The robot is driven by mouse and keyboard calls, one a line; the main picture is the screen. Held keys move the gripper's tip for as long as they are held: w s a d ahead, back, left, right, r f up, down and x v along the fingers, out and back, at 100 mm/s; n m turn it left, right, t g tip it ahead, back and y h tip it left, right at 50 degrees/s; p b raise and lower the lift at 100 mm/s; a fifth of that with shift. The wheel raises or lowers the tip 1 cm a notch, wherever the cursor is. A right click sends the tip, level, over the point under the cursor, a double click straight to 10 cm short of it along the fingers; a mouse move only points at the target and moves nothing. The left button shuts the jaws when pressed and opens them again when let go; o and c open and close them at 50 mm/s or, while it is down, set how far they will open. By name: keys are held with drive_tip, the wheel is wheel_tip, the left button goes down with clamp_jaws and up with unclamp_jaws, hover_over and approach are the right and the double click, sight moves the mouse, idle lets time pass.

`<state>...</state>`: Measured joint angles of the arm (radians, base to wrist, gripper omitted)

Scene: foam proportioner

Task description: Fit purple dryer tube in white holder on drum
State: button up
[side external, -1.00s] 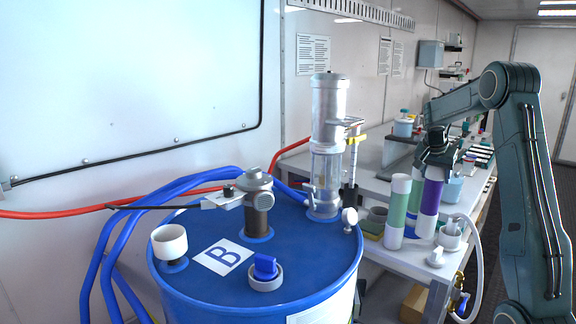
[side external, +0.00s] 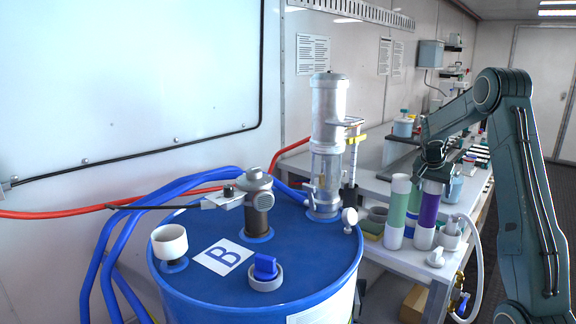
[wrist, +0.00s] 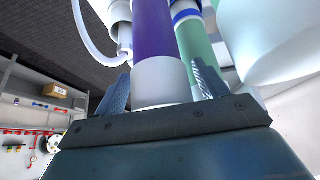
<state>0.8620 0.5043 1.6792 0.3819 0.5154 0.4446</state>
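In the wrist view the white end of the tube (wrist: 160,80) sits between the two fingers, with the purple part beyond. The white holder (side external: 170,242) is an open cup on the left front of the drum top (side external: 215,290). It looks empty and is well to the left of my gripper.
A green and white tube (side external: 399,205) stands close left of the purple tube. A white hose (side external: 478,260) curves at right.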

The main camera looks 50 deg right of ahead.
drive_tip(key=shift+r, duration=0.15)
drive_tip(key=shift+a+r, duration=0.1)
drive_tip(key=shift+r, duration=0.1)
drive_tip(key=v, duration=1.1)
drive_tip(key=shift+a+r, duration=0.15)
drive_tip(key=shift+r, duration=0.1)
idle(0.4)
